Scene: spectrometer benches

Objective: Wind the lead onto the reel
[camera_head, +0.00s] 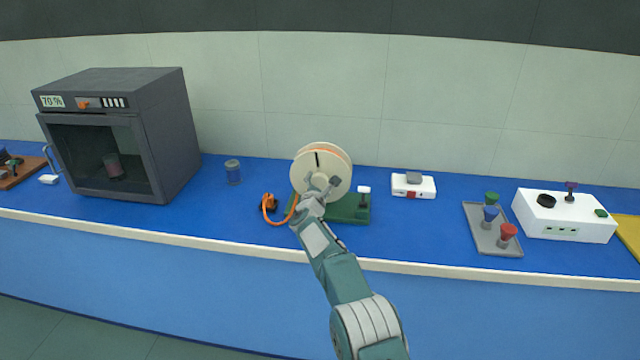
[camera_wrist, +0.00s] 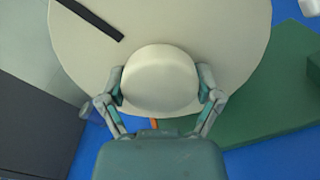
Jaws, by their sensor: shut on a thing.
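The cream reel (camera_head: 322,166) stands upright on a green base (camera_head: 347,210) on the blue bench. A black mark shows on its face, also visible in the wrist view of the reel (camera_wrist: 222,30). The orange lead (camera_head: 279,223) loops from the reel's lower left to a dark plug-like end (camera_head: 271,204) on the bench. My gripper (camera_head: 318,187) is in front of the reel. In the wrist view my gripper (camera_wrist: 160,92) has its fingers closed on both sides of a round cream knob (camera_wrist: 160,78) on the reel's face. Most of the lead is hidden there.
A dark oven-like cabinet (camera_head: 120,135) and a blue jar (camera_head: 233,172) stand to the left. A small white box (camera_head: 413,186), a grey tray (camera_head: 482,243) with coloured pieces and a white instrument (camera_head: 563,216) lie to the right. The bench front edge (camera_head: 440,268) runs below.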

